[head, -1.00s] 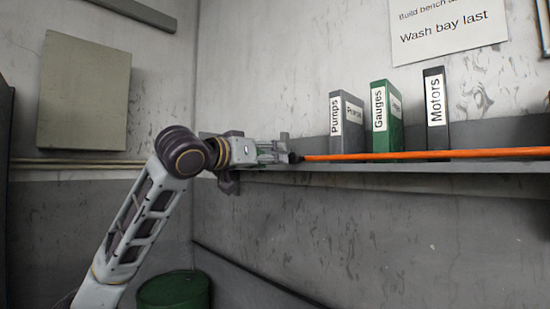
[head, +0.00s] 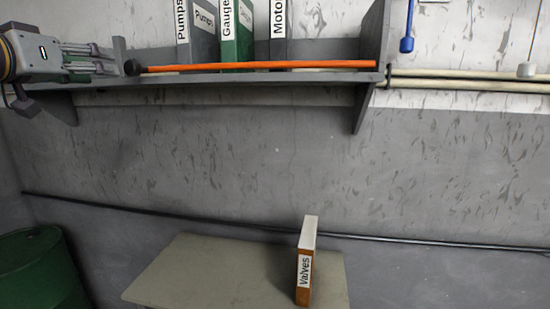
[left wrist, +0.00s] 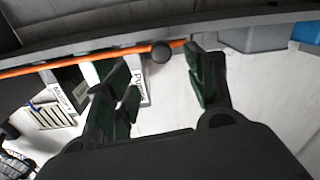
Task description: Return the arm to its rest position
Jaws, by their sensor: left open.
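My left gripper (head: 121,60) is at the upper left of the head view, in front of the wall shelf. In the left wrist view its two dark fingers (left wrist: 156,66) are spread apart with nothing held between them. The dark round end of the orange bar (head: 132,68) is close by the fingertips. In the left wrist view this dark end (left wrist: 160,53) shows in line with the gap between the fingers; I cannot tell whether it touches them. Most of my left arm is outside the head view. My right gripper is not in view.
The shelf (head: 230,80) carries the Pumps (head: 203,40), Gauges (head: 237,40) and Motors (head: 279,35) binders behind the orange bar. A Valves binder (head: 304,265) stands on a low table (head: 200,272). A green drum (head: 35,270) is at lower left.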

